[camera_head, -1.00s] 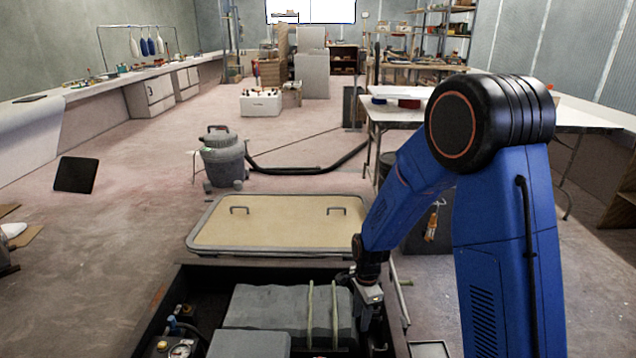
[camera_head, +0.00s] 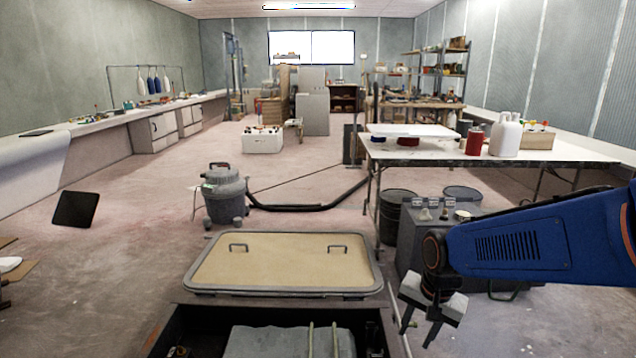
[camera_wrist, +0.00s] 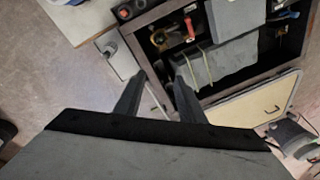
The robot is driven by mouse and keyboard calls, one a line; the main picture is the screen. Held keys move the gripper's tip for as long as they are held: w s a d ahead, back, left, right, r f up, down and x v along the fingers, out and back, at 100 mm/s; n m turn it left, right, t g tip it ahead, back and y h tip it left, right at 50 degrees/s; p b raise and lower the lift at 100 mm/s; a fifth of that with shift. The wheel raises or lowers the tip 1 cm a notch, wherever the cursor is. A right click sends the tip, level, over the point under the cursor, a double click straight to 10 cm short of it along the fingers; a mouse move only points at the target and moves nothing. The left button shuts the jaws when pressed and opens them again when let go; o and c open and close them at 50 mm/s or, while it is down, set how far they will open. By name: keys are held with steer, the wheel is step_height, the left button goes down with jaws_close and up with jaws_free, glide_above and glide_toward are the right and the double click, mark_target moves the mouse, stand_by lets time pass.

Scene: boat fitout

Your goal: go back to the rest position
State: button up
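My gripper (camera_head: 419,325) hangs at the lower right in the head view, to the right of the open dark box and pointing down. In the wrist view its two fingers (camera_wrist: 158,80) are apart with nothing between them. The blue arm reaches in from the right edge of the head view. The dark box (camera_head: 163,340) holds grey blocks (camera_head: 265,342) with light straps around one of them. The blocks also show in the wrist view (camera_wrist: 212,67), beyond the fingertips.
A beige lid (camera_head: 290,263) with two handles lies behind the box. A grey vacuum (camera_head: 223,195) with a black hose stands further back. A white table (camera_head: 440,152) with bottles and tins is at the right, with dark buckets (camera_head: 390,216) and a dark cabinet (camera_head: 412,240) by it.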

steer(key=s+d+r+n+t, duration=0.1)
steer(key=s+d+r+n, duration=0.2)
steer(key=s, duration=0.5)
steer(key=s+d+r+n+t, duration=0.2)
steer(key=s+d+r+n, duration=0.1)
steer(key=s+r, duration=0.3)
steer(key=shift+s+d+n+h, duration=0.15)
steer(key=shift+s+n+h, duration=0.25)
steer(key=shift+s, duration=0.6)
